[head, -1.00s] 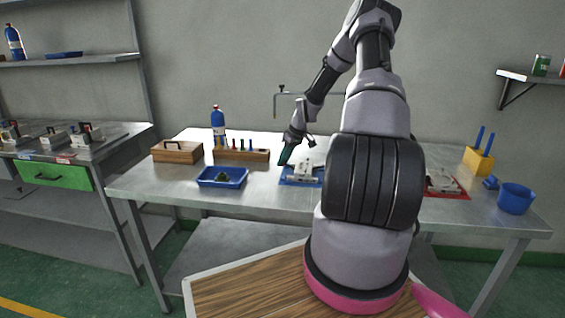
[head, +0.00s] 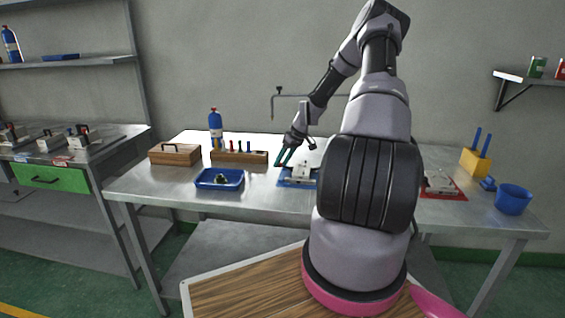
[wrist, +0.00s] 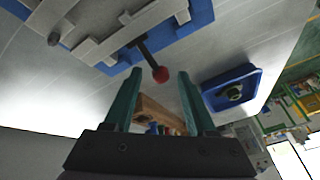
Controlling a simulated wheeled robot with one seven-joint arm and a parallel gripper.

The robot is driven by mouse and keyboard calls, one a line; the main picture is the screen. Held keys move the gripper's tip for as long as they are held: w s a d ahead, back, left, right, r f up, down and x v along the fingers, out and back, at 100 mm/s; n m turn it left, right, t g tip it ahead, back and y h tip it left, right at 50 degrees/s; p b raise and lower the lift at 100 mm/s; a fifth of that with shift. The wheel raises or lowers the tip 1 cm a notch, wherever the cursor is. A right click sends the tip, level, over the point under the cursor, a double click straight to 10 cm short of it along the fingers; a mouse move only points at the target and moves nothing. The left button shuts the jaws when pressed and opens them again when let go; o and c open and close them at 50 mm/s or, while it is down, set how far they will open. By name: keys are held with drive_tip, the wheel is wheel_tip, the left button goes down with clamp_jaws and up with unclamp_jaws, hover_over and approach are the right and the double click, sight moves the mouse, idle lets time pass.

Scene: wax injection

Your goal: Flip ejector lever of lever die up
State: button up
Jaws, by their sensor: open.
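The lever die (head: 303,174) is a light grey metal block on a blue mat (head: 287,183) on the steel table. In the wrist view the die (wrist: 110,28) fills the upper left, and its ejector lever (wrist: 146,50) is a dark rod sticking out from its side, ending in a red ball knob (wrist: 160,75). My gripper (head: 282,161) is at the left side of the die. In the wrist view my gripper (wrist: 160,73) has its teal fingers apart, with the knob showing between the tips. I cannot tell whether they touch it.
A blue tray (head: 205,186) with a small dark item stands left of the die. A wooden tool rack (head: 238,157), a wooden box (head: 175,155) and a blue bottle (head: 215,128) are behind it. A red mat (head: 456,194) with another die and a blue cup (head: 513,200) are at right.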

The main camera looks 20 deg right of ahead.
drive_tip(key=v, duration=1)
drive_tip(key=shift+r, duration=0.2)
drive_tip(key=shift+s+d, duration=0.1)
drive_tip(key=shift+d, duration=0.05)
drive_tip(key=s+a+r+m+h, duration=0.2)
drive_tip(key=s+a+r, duration=0.5)
drive_tip(key=r, duration=0.4)
drive_tip(key=s+a+r+m+h, duration=0.2)
drive_tip(key=s+a+r, duration=0.55)
drive_tip(key=r, duration=0.45)
drive_tip(key=s+a+r+m+t+y, duration=0.1)
drive_tip(key=s+a+r, duration=0.3)
drive_tip(key=s, duration=0.5)
drive_tip(key=s+a+r+m+t+y, duration=0.1)
drive_tip(key=s+a+r+m+t, duration=0.1)
drive_tip(key=s, duration=0.7)
wheel_tip(320, 180, up, 2)
drive_tip(key=shift+s+a+r+m+t, duration=0.1)
drive_tip(key=shift+s+a+m+t, duration=0.15)
drive_tip(key=shift+a+m, duration=0.55)
drive_tip(key=shift+a, duration=0.15)
